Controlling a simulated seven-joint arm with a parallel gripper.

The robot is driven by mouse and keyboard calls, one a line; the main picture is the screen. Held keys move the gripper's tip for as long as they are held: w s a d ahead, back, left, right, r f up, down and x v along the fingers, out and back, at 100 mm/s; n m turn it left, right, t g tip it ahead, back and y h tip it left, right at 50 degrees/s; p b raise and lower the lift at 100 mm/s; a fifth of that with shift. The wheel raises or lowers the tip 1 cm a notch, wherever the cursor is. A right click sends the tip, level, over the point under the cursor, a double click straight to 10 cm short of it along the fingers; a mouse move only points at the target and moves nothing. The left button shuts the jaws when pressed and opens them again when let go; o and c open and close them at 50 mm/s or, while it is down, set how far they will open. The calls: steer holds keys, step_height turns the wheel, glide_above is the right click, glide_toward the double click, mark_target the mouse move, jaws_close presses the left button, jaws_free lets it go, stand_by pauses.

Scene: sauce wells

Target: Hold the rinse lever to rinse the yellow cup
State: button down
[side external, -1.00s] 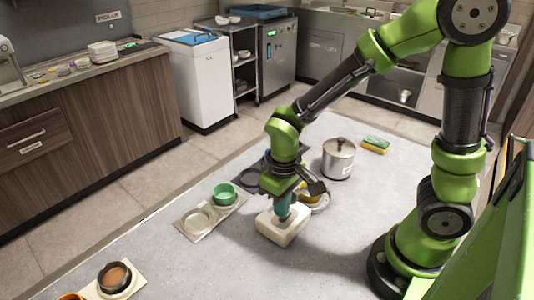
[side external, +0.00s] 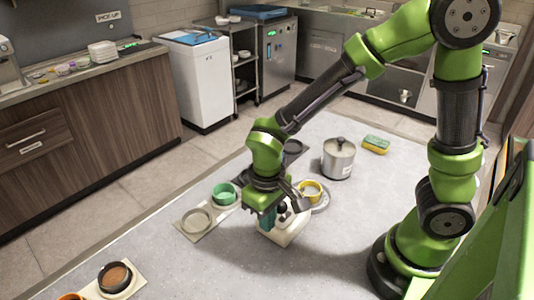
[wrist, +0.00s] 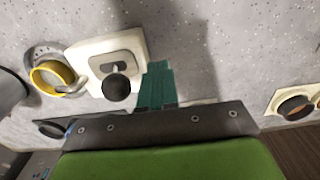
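The yellow cup (side external: 311,189) stands on a round grey rinser plate (side external: 322,203) beside a white lever block (side external: 290,233). The lever's black ball knob (side external: 283,208) stands up from a slot in the block. The wrist view also shows the yellow cup (wrist: 46,79), the knob (wrist: 117,88) and the white block (wrist: 92,47). My gripper (wrist: 158,67) has its teal fingers together with nothing between them. It is beside the knob, apart from it in the wrist view. In the side view the fingers (side external: 267,219) are at the block's left edge.
A green cup (side external: 223,194) and an empty ring (side external: 196,220) sit on a pale tray to the left. A lidded pot (side external: 338,159) and a sponge (side external: 375,145) stand behind the rinser. A brown-filled bowl (side external: 115,276) is at the front left. The front middle of the counter is clear.

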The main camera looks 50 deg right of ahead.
step_height(320, 180, up, 8)
stand_by(0.7)
steer(key=s+d+r+m+t+y, duration=0.2)
steer(key=s+d+r+m+t, duration=0.2)
steer(key=d+r+t, duration=0.3)
steer(key=d+r, duration=0.2)
steer(key=d, duration=0.1)
steer(key=shift+s+r, duration=0.2)
stand_by(1.3)
